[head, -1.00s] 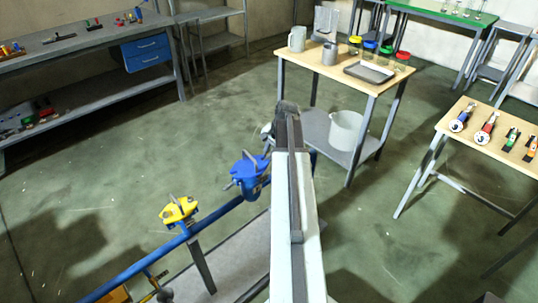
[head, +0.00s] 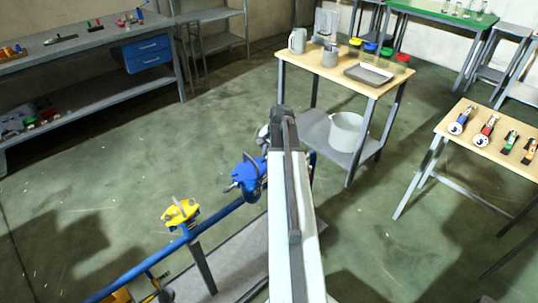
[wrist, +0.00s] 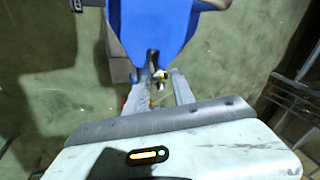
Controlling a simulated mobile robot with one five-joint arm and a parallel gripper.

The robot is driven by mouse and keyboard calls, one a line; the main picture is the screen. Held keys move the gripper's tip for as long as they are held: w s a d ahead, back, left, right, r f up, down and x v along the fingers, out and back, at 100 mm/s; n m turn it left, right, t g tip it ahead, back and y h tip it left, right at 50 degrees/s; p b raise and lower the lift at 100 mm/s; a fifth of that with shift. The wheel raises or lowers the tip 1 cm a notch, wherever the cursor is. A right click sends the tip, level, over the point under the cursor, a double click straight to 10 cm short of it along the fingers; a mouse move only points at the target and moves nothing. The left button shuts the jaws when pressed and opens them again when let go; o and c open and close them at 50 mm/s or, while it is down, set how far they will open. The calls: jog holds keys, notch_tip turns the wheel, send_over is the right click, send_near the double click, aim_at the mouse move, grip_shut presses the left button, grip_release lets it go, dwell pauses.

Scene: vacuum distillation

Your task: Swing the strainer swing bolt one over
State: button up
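A blue housing (head: 248,174), which looks like the strainer, sits on the blue pipe (head: 150,262) in the head view, left of my arm. A thin grey curved rod (head: 252,160) stands over its top. In the wrist view the blue housing (wrist: 152,25) fills the top middle. My gripper (wrist: 160,82) is just below it, with two grey fingers apart. A small metal and yellowish piece (wrist: 160,74) shows between the fingertips; I cannot tell whether it is the swing bolt or whether they touch it. My arm hides the gripper in the head view.
A yellow fitting (head: 180,212) with a grey handle stands further along the pipe. A wooden-topped table (head: 335,68) with jugs and a tray stands beyond my arm. Another table (head: 500,150) with tools is at the right. The floor at left is open.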

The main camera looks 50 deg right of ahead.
jog(key=p+v, duration=0.5)
jog(key=v, duration=0.1)
jog(key=shift+r, duration=0.3)
jog(key=shift+s+a, duration=0.1)
jog(key=shift+y, duration=0.7)
jog(key=b+x, duration=0.2)
jog(key=d+b+x, duration=0.1)
jog(key=b+x, duration=0.1)
jog(key=x, duration=0.1)
jog(key=b+x, duration=0.3)
jog(key=shift+d, duration=0.3)
jog(key=shift+r, duration=0.1)
